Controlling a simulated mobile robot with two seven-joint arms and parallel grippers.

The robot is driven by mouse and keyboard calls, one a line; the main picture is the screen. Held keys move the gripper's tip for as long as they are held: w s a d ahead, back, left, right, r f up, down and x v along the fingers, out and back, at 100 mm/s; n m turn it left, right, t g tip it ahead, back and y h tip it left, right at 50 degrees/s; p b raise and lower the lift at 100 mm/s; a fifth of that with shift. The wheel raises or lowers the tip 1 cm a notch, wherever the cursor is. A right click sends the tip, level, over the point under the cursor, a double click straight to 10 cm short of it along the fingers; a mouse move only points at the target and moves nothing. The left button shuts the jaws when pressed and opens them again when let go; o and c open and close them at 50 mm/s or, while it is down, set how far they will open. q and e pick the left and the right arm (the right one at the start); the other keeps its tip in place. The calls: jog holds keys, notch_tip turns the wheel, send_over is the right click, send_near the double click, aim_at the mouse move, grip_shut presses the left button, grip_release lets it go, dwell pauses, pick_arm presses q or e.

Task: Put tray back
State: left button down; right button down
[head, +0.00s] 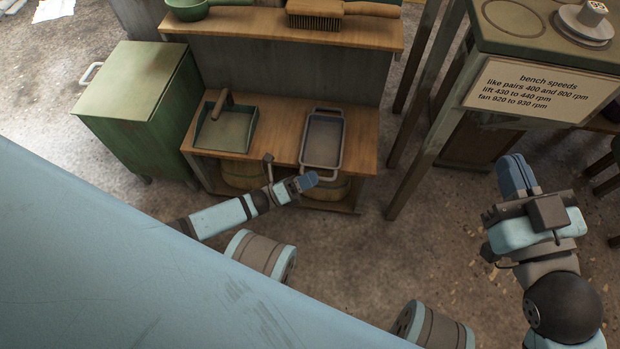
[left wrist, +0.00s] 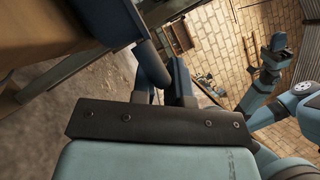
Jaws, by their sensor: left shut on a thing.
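The grey-blue tray (head: 323,140) lies on the lower wooden shelf (head: 280,140), its near end at the shelf's front edge. It has a bar handle at each end. My left gripper (head: 309,180) is shut on the near handle, just in front of the shelf. In the left wrist view, the tray (left wrist: 108,20) shows at the top, with its handle running down to the fingers (left wrist: 165,90), which partly hide it. My right gripper (head: 517,175) is empty, its fingers together, out to the right over the floor.
A green dustpan (head: 225,127) sits left of the tray on the same shelf. An upper shelf (head: 270,30) holds a brush (head: 330,14) and a green pan (head: 195,8). A green cabinet (head: 140,105) stands left; a table with a sign (head: 535,92) stands right.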

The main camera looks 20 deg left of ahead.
pick_arm(q)
jog(key=c, duration=1.1)
grip_release()
jog(key=shift+s+a, duration=0.15)
jog(key=p+v, duration=0.2)
jog(key=v, duration=0.9)
jog(key=shift+s+a+f, duration=0.1)
jog(key=shift+s+a, duration=0.1)
pick_arm(e)
jog(key=shift+s+a+f+m+g+h, duration=0.25)
jog(key=shift+s+a+m+g+h, duration=0.15)
jog(key=shift+m, duration=0.6)
jog(key=shift+d, duration=0.1)
